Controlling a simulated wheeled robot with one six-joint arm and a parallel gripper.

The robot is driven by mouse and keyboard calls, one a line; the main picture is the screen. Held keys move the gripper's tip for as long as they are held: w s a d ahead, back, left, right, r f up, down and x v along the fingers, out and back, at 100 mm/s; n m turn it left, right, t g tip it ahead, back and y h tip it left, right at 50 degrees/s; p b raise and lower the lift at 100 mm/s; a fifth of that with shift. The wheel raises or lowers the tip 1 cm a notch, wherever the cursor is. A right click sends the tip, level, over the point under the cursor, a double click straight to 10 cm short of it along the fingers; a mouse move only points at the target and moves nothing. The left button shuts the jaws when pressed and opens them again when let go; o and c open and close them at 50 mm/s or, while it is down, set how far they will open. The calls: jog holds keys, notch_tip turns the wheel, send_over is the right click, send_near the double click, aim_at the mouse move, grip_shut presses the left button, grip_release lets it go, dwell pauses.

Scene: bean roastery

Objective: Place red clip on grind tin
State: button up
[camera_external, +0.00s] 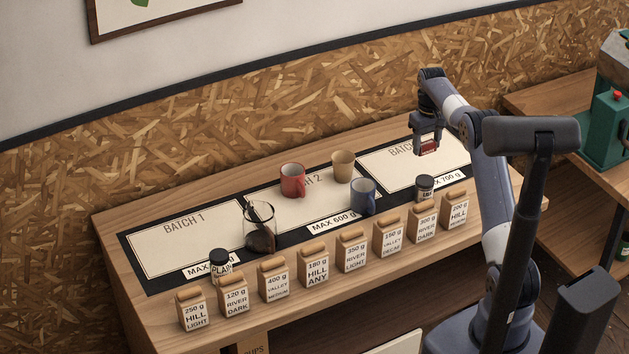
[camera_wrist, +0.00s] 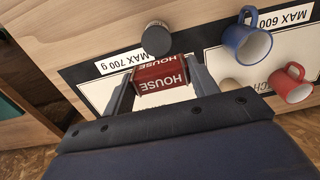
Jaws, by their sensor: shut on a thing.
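My gripper (camera_external: 428,140) is shut on a red block-like piece lettered HOUSE (camera_wrist: 160,74), which looks like the red clip. It also shows in the external view (camera_external: 429,148), held over the right-hand batch panel. No container in view is readable as a grind tin. A small dark-lidded jar (camera_external: 424,189) stands below and in front of the gripper; its lid (camera_wrist: 156,40) shows just beyond the clip in the wrist view, apart from it. Another dark-lidded jar, lettered PLAIN (camera_external: 220,263), stands at the left.
A red mug (camera_external: 292,181), a tan cup (camera_external: 343,166) and a blue mug (camera_external: 363,196) stand around the middle panel. A glass jug (camera_external: 259,232) with dark contents is further left. Several labelled bean bags (camera_external: 316,267) line the front edge. The right panel (camera_external: 395,172) has free room.

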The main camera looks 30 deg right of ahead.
jog(key=p, duration=0.1)
send_over(425, 180)
notch_tip(425, 180, down, 5)
jog(key=shift+f, duration=0.1)
jog(key=shift+f+p, duration=0.6)
jog(key=shift+f, duration=1.9)
jog(key=o, duration=0.9)
jog(key=shift+o, duration=0.2)
jog(key=shift+r, duration=0.15)
notch_tip(425, 180, up, 12)
jog(key=shift+r+b, duration=0.1)
jog(key=shift+b, duration=0.9)
jog(key=shift+o, duration=0.2)
